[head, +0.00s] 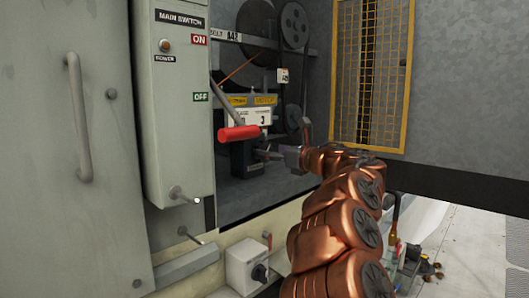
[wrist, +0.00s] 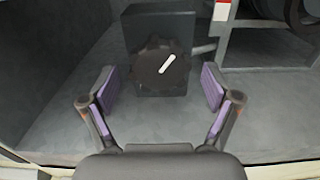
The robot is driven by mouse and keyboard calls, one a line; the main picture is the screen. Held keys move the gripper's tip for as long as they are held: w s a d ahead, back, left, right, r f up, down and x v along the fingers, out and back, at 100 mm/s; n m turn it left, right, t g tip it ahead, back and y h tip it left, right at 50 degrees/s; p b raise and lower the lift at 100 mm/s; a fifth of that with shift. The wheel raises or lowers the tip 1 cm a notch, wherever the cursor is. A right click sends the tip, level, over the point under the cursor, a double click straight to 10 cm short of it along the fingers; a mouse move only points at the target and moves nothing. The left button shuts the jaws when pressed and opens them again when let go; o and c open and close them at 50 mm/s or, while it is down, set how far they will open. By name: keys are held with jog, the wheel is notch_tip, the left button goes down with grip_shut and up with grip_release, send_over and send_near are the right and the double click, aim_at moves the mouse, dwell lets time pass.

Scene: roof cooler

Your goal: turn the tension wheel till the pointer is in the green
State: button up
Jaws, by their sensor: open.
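In the wrist view a dark knobbed wheel (wrist: 160,65) with a white slanting mark sits on the face of a dark block (wrist: 135,28). My gripper (wrist: 158,88) is open, its purple-padded fingers to the left and right of the wheel, with clear gaps and nothing between them. In the head view my gripper (head: 272,153) reaches in low before the machine bay, near the dark block (head: 245,172). A white plate (head: 257,117) under yellow labels is above it. I cannot make out a pointer or a green zone; the wheel is hard to tell there.
The red-handled main switch lever (head: 240,133) sticks out left of my gripper, close to it, below the OFF label. Pulleys and a belt (head: 292,25) are behind. A yellow mesh guard (head: 372,75) stands at right. A switch box (head: 245,265) is below.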

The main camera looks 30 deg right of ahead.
aim_at(267, 149)
jog(key=shift+x, duration=1.7)
jog(key=shift+r, duration=0.1)
jog(key=c, duration=1.1)
